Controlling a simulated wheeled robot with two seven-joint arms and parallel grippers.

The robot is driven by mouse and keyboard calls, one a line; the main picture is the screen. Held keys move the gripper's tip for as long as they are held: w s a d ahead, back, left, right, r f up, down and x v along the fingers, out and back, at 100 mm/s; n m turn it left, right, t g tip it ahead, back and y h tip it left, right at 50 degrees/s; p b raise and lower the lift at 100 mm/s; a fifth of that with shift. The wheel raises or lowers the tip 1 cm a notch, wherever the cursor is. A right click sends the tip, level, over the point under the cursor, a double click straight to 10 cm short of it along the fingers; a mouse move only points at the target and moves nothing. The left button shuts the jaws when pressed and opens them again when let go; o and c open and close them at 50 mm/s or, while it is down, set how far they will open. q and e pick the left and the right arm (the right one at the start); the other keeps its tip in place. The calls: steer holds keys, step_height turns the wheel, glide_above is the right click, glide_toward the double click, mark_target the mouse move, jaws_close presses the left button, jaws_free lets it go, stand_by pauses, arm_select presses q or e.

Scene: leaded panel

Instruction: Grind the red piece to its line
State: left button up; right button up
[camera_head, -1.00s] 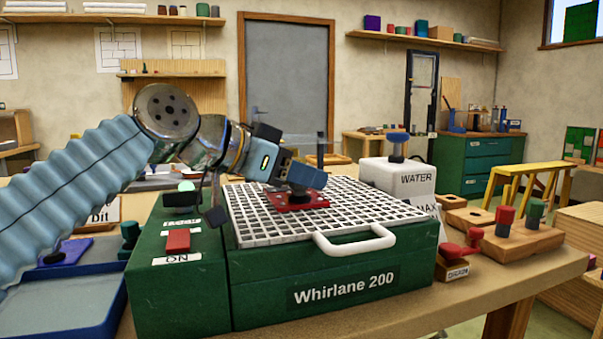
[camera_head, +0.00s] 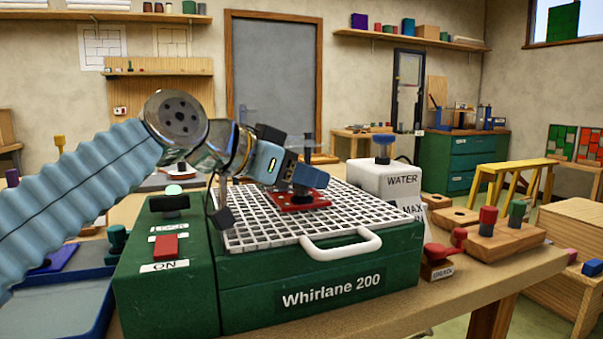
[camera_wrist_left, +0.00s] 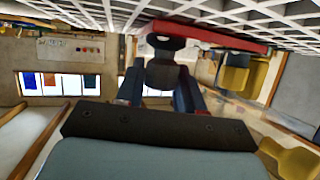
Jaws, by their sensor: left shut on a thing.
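The red piece (camera_head: 312,199) is flat and lies on or just above the white grid (camera_head: 350,222) of the green grinder (camera_head: 330,265). A dark knobbed holder (camera_head: 303,184) stands on top of it. My left gripper (camera_head: 291,176) is shut on this holder. In the left wrist view the red piece (camera_wrist_left: 225,38) lies beyond the fingertips, with the dark holder (camera_wrist_left: 163,70) between the fingers (camera_wrist_left: 163,88). An upright post (camera_head: 308,146) with a clear guard stands just behind the piece. I cannot make out the line on the piece. My right gripper is out of view.
A white water tank (camera_head: 385,182) stands behind the grid at right. Wooden blocks with red and green knobs (camera_head: 505,240) sit on the bench to the right. A red ON switch (camera_head: 166,246) is at the grinder's left. A blue tray (camera_head: 65,305) lies further left.

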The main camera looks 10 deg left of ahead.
arm_select(q)
steer(key=shift+w+d+f, duration=0.15)
steer(key=shift+d, duration=0.1)
